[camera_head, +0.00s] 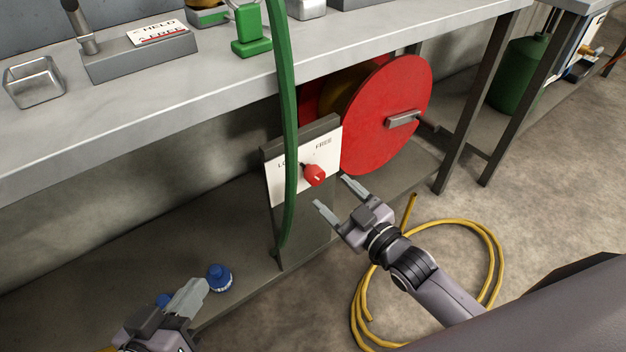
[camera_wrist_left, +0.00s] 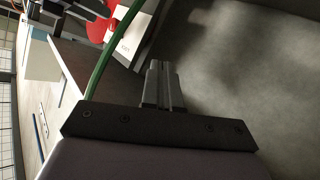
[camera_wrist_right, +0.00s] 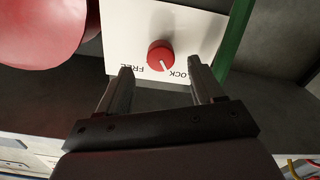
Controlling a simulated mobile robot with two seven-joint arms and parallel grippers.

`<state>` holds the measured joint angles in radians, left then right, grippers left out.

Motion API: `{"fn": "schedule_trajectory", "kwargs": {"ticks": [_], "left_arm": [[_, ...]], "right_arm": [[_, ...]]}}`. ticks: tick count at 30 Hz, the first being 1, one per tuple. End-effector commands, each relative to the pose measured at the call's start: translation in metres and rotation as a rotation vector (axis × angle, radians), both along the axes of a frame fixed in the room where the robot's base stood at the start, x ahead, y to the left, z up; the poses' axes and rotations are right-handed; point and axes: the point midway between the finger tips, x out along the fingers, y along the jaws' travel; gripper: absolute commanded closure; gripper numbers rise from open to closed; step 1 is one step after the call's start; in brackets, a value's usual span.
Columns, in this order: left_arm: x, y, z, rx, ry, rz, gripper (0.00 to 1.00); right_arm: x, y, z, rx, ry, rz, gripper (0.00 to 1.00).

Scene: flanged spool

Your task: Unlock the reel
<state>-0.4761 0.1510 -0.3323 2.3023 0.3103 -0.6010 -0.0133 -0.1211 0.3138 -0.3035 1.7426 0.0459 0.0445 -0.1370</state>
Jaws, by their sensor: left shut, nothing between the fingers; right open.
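The red reel (camera_head: 390,115) stands on the lower shelf under the bench, a grey handle on its face. Left of it a white panel (camera_head: 325,150) carries a red knob (camera_head: 315,175) and the words FREE and LOCK. In the right wrist view the knob (camera_wrist_right: 160,53) has a white mark pointing to the start of LOCK. My right gripper (camera_head: 332,192) is open just in front of the knob, apart from it; its fingers (camera_wrist_right: 160,80) are spread, with nothing between them. My left gripper (camera_head: 203,286) is shut and empty at the lower left, also seen in its wrist view (camera_wrist_left: 163,68).
A green hose (camera_head: 287,130) hangs in front of the panel's left side. A yellow hose (camera_head: 490,240) lies coiled on the floor beneath my right arm. A blue cap-like object (camera_head: 219,278) is near my left gripper. The bench top (camera_head: 190,90) overhangs, and bench legs (camera_head: 475,105) stand right of the reel.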

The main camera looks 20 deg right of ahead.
Motion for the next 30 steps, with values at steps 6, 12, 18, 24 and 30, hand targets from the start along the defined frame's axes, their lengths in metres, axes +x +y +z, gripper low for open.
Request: {"fn": "schedule_trajectory", "kwargs": {"ticks": [6,12,18,24,30], "left_arm": [[-0.001,0.006,-0.003,0.029,-0.038,0.011,1.0],[-0.002,0.012,-0.004,0.067,-0.084,0.024,1.0],[-0.003,0.017,-0.003,0.092,-0.116,0.031,1.0],[-0.003,0.017,0.0,0.097,-0.127,0.034,1.0],[-0.003,0.018,0.0,0.097,-0.127,0.034,1.0]], "right_arm": [[0.022,0.008,-0.001,0.002,-0.004,-0.001,0.33],[0.047,0.017,-0.001,0.0,-0.001,-0.001,0.33],[0.061,0.022,0.0,0.001,0.0,-0.001,0.33],[0.065,0.024,0.0,0.0,0.002,-0.001,0.33],[0.064,0.024,0.0,0.001,0.001,0.0,0.46]]}}
